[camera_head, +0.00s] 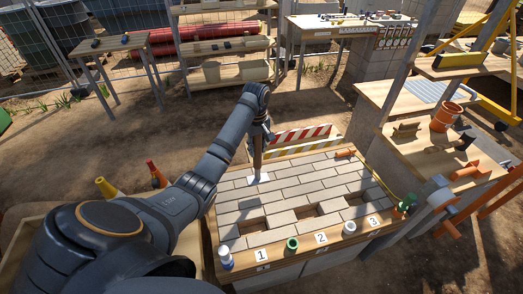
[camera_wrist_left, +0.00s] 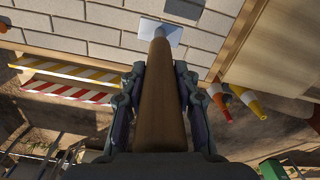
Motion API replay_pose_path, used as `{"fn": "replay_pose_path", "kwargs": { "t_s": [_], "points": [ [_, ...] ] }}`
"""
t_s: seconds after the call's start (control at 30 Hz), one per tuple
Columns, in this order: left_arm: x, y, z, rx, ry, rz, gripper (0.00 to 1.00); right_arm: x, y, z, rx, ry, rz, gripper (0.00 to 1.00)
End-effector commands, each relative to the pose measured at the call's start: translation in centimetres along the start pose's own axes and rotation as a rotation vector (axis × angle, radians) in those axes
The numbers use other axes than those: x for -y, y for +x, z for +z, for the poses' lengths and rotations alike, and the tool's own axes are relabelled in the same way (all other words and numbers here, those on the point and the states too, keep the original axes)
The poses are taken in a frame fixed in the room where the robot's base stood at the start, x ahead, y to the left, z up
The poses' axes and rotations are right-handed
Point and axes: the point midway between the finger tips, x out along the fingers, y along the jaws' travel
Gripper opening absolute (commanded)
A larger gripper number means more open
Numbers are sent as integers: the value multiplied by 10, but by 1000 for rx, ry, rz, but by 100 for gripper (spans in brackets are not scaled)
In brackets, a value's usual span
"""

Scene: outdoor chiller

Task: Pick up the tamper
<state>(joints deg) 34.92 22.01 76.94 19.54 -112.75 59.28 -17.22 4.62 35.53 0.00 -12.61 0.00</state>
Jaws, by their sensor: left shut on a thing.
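The tamper has a brown wooden handle (camera_head: 257,158) and a pale flat metal plate (camera_head: 258,177). It stands upright at the back left part of the grey paved bench top (camera_head: 290,180). My left gripper (camera_head: 261,137) is closed around the handle from above. In the left wrist view the handle (camera_wrist_left: 160,105) runs between both fingers to the plate (camera_wrist_left: 160,31). I cannot tell whether the plate touches the blocks or is just above them. My right gripper is not in view.
The paving has open gaps near its front, one of them at the left (camera_head: 252,226). Small bottles, such as a green one (camera_head: 292,244), and number cards line the front edge. A striped barrier (camera_head: 300,133) stands behind; cones (camera_head: 157,174) stand left. Side shelves hold an orange bucket (camera_head: 446,117).

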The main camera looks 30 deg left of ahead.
Motion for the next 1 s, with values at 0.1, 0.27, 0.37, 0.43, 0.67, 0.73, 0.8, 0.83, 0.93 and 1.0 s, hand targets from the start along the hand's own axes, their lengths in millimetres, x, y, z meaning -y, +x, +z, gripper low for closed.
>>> {"fn": "replay_pose_path", "kwargs": {
  "t_s": [0.1, 0.27, 0.37, 0.43, 0.67, 0.73, 0.8, 0.83, 0.93, 1.0],
  "points": [
    [19, -25, 8, -8, 1, 0, 0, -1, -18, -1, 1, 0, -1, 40],
    [47, -38, 24, -8, 2, -2, 0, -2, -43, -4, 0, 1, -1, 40],
    [62, -43, 32, -8, 1, -1, 0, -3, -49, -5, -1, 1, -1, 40],
    [70, -45, 37, -8, 1, 0, 0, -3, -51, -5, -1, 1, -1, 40],
    [83, -50, 45, -5, 1, 3, 0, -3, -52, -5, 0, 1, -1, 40],
    [84, -50, 46, -5, 1, 3, 0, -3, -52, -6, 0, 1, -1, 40],
    [84, -50, 46, -4, 1, 3, 0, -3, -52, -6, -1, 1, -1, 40],
    [84, -50, 46, -4, 1, 3, 0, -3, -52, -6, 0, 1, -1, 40],
    [84, -50, 46, -4, 1, 3, 0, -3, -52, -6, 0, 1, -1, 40],
    [84, -50, 46, -4, 1, 3, 26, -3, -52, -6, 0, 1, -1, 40]
  ]
}}
